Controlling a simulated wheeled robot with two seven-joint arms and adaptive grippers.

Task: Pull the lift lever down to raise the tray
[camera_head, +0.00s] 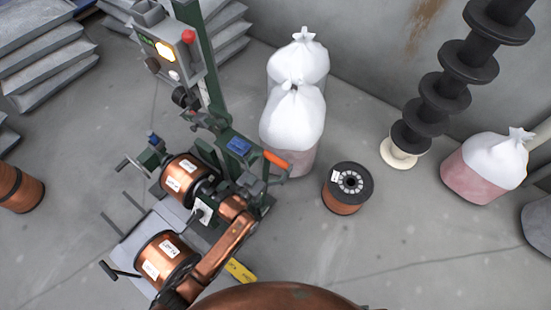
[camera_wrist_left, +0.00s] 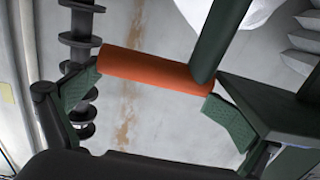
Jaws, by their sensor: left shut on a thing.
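The lift lever has an orange grip (camera_head: 276,159) on the right side of the green machine. In the left wrist view the orange grip (camera_wrist_left: 155,68) spans between the two green finger pads. My left gripper (camera_head: 266,178) is shut on it; the fingertips are small and partly hidden in the head view. The grey tray (camera_head: 138,240) is at the machine's front, low near the floor, with a copper spool (camera_head: 166,262) on it. My right gripper is not in view.
Another copper spool (camera_head: 188,180) sits at the machine. White-topped sacks (camera_head: 293,115) stand behind. A dark-flanged spool (camera_head: 347,188) stands on the floor to the right, near a stack of black reels (camera_head: 451,93). Floor at lower right is clear.

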